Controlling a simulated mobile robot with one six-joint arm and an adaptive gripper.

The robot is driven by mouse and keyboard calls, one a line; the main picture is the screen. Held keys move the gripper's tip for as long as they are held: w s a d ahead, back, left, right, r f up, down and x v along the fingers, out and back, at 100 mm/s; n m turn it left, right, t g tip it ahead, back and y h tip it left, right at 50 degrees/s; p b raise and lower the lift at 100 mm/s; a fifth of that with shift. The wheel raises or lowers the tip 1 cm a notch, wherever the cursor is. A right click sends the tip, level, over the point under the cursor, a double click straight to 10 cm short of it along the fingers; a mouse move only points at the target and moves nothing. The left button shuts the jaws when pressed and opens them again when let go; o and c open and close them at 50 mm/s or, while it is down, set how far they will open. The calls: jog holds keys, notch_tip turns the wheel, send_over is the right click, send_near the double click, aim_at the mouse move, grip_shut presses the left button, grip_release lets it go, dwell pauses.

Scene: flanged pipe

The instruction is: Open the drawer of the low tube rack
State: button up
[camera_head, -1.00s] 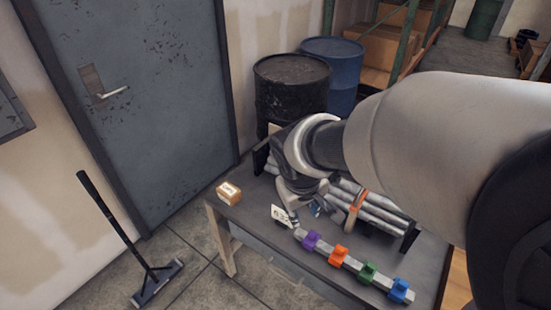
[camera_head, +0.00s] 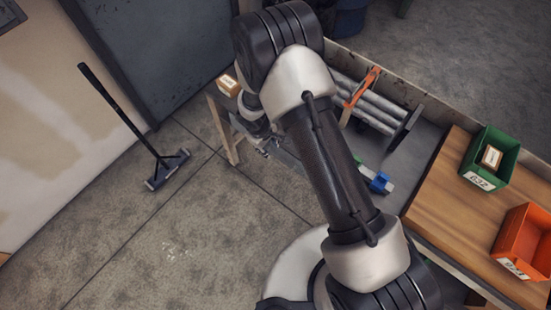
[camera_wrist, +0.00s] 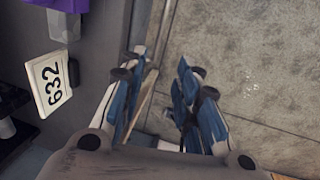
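The low tube rack (camera_head: 375,105), with grey tubes between dark end frames, stands on the grey bench top right of my arm in the head view. No drawer can be clearly made out; my arm hides much of the bench front. My gripper (camera_head: 268,149) is low at the bench's front edge in the head view. In the wrist view, my gripper (camera_wrist: 160,75) has its blue-padded fingers spread apart. A thin pale bar or edge (camera_wrist: 147,92) shows between them, near the left finger; I cannot tell whether they touch.
A white "632" card (camera_wrist: 49,83) and a purple clip (camera_wrist: 68,6) are left of the fingers. A small box (camera_head: 229,85) sits on the bench corner. Green (camera_head: 490,157) and orange bins (camera_head: 524,240) stand on the wooden top. Open floor (camera_head: 190,245) lies in front; a broom (camera_head: 125,125) stands left.

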aim_at(274, 162)
jog(key=f+b, duration=0.1)
jog(key=f, duration=0.4)
jog(key=w+d+f+b, duration=0.1)
jog(key=f, duration=0.4)
jog(key=w+d+f+b, duration=0.1)
jog(key=f, duration=0.4)
jog(key=shift+w+f+b, duration=0.25)
jog(key=shift+f+b, duration=0.05)
jog(key=shift+b, duration=0.1)
jog(key=shift+c, duration=0.5)
grip_shut()
